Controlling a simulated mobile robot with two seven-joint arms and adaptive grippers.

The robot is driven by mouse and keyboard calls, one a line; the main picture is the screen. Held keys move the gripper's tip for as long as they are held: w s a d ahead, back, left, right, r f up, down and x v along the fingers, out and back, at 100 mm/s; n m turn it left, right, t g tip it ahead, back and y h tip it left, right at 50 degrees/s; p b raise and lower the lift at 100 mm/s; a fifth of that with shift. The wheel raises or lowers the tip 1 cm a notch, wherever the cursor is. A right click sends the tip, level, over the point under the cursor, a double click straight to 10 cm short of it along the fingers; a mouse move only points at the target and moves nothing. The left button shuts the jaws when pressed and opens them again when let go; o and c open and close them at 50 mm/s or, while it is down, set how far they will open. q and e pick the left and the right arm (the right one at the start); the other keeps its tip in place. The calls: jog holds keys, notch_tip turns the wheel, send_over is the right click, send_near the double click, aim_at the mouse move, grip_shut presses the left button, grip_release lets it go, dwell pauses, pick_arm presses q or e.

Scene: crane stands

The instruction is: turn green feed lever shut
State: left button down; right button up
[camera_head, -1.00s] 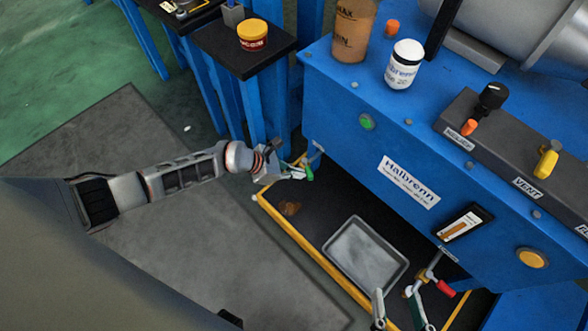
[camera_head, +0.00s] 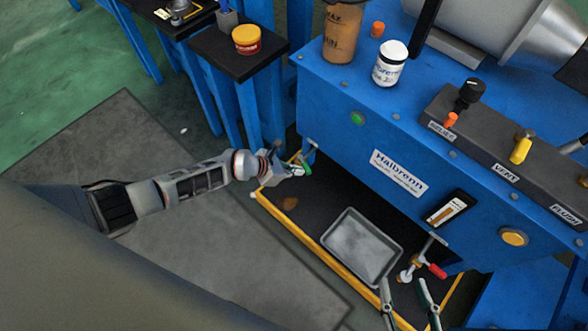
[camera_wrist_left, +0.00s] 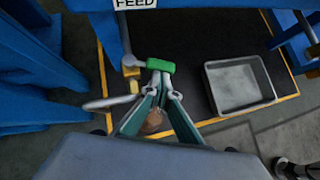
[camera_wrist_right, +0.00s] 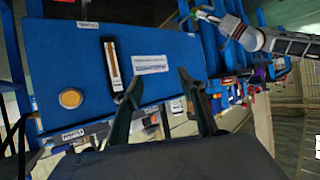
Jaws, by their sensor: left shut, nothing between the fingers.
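The green feed lever (camera_head: 306,166) sticks out under the left end of the blue cabinet. It also shows in the left wrist view (camera_wrist_left: 161,65), below the FEED label (camera_wrist_left: 135,4), its green grip lying roughly crosswise on a metal stem. My left gripper (camera_head: 294,168) is at the lever; in the left wrist view its fingertips (camera_wrist_left: 160,82) are together just below the green grip, with nothing between them. Whether they touch the grip I cannot tell. My right gripper (camera_head: 408,284) is open and empty below the red-handled valve (camera_head: 436,270); its spread fingers show in the right wrist view (camera_wrist_right: 160,88).
A grey metal pan (camera_head: 362,247) stands on the black floor tray with a yellow edge (camera_head: 300,242). A brown stain (camera_head: 290,203) lies near its left end. The blue cabinet (camera_head: 340,100) overhangs the tray. A small black table (camera_head: 225,55) stands left of it.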

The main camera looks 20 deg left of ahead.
pick_arm(q)
jog(key=shift+w+d+r+p, duration=0.1)
jog(key=shift+w+d+p, duration=0.3)
jog(key=shift+d, duration=0.65)
pick_arm(e)
jog(key=shift+s+d+f, duration=0.3)
jog(key=shift+d+f, duration=0.05)
jog(key=shift+f, duration=0.15)
pick_arm(q)
jog(key=shift+w, duration=0.15)
pick_arm(e)
jog(key=shift+w+r, duration=0.25)
jog(key=shift+r, duration=0.05)
